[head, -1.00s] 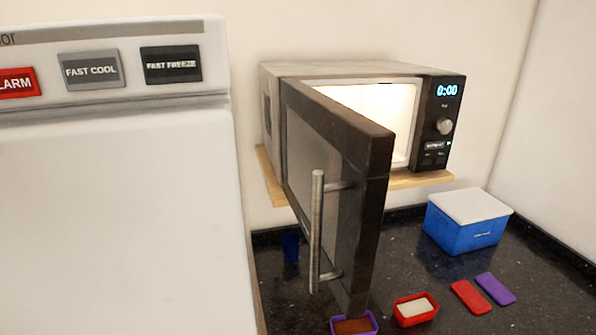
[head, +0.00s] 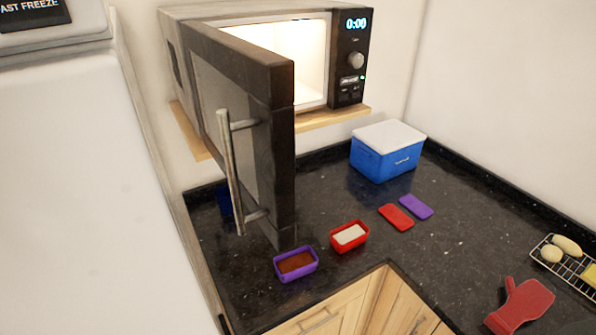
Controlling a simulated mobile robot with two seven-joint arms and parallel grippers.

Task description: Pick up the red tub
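The red tub (head: 349,245) stands on the dark granite counter, right of the open microwave door's lower corner. It is open at the top and holds something white. A purple tub (head: 296,274) with brown contents stands to its left, closer to the counter's front edge. A flat red lid (head: 396,217) and a flat purple lid (head: 416,206) lie on the counter right of and behind the red tub. Neither of my grippers shows in the head view.
The microwave (head: 335,60) sits on a wooden shelf, empty and lit, its door (head: 245,115) swung out over the counter. A blue cool box (head: 388,155) stands at the back. A red oven mitt (head: 522,305) and a wire rack (head: 566,262) with food lie at right. Free counter lies between.

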